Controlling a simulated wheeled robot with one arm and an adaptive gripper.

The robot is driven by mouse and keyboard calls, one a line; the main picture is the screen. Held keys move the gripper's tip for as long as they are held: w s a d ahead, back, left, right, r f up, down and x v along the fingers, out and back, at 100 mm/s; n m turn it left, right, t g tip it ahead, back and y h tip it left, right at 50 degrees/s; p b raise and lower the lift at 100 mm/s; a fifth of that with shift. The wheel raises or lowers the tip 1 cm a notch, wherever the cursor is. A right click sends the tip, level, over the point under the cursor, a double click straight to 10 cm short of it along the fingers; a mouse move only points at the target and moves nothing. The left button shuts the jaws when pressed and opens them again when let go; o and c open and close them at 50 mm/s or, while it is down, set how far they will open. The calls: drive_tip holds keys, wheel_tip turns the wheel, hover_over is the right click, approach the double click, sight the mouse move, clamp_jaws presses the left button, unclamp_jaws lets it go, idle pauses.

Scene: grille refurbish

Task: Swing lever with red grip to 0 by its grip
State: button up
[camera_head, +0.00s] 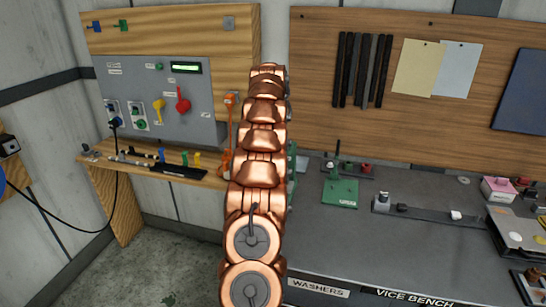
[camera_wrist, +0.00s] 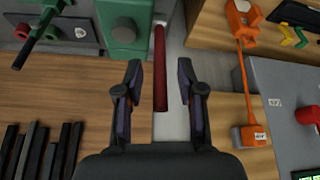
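In the wrist view, my gripper (camera_wrist: 159,68) is open, with one finger on each side of the picture's middle. A long dark red bar (camera_wrist: 161,88), which looks like the red grip of the lever, runs upright in the picture between the two fingers. Neither finger appears to touch it; how far beyond the fingertips it lies, I cannot tell. A green block (camera_wrist: 124,35) stands just left of the bar. The lever's pivot and any 0 mark do not show clearly. In the head view, my copper-coloured arm hides the gripper and the lever.
A grey panel (camera_head: 143,68) with a red knob (camera_head: 182,101) and a yellow knob (camera_head: 158,111) is at left. An orange lever-like part (camera_head: 230,122) is beside it. The dark bench (camera_head: 400,245) at right carries a green fixture (camera_head: 340,193) and several small parts.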

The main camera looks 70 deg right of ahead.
drive_tip(key=p+v, duration=0.1)
drive_tip(key=v, duration=0.8)
idle(0.8)
idle(1.2)
